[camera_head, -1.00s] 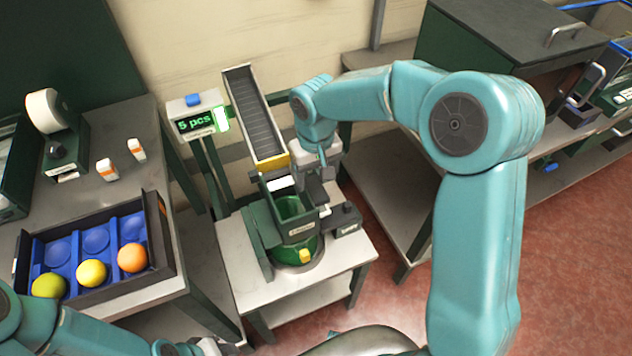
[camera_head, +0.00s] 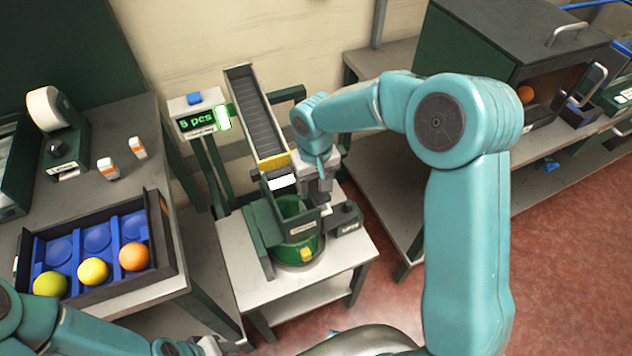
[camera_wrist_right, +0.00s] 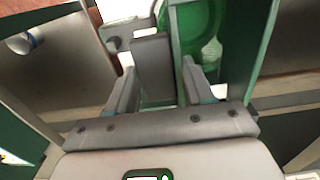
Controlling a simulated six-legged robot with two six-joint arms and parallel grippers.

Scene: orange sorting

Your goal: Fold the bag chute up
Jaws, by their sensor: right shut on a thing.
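The green bag chute (camera_head: 305,230) with a pale label stands in the middle of the small table, above a round green base with a yellow piece. My right gripper (camera_head: 318,188) is at its upper right edge. In the right wrist view the right gripper (camera_wrist_right: 162,88) has its fingers on both sides of a grey tab (camera_wrist_right: 153,62), shut on it, with the green chute walls (camera_wrist_right: 248,45) just beyond. My left arm (camera_head: 85,335) comes in at the lower left; its fingers cannot be made out.
A sloping roller feeder (camera_head: 257,120) with a yellow end leads down to the chute. A counter display (camera_head: 200,120) stands to its left. A blue-lined tray (camera_head: 165,265) holds several fruits at left. An orange (camera_head: 525,93) shows in the dark cabinet at right.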

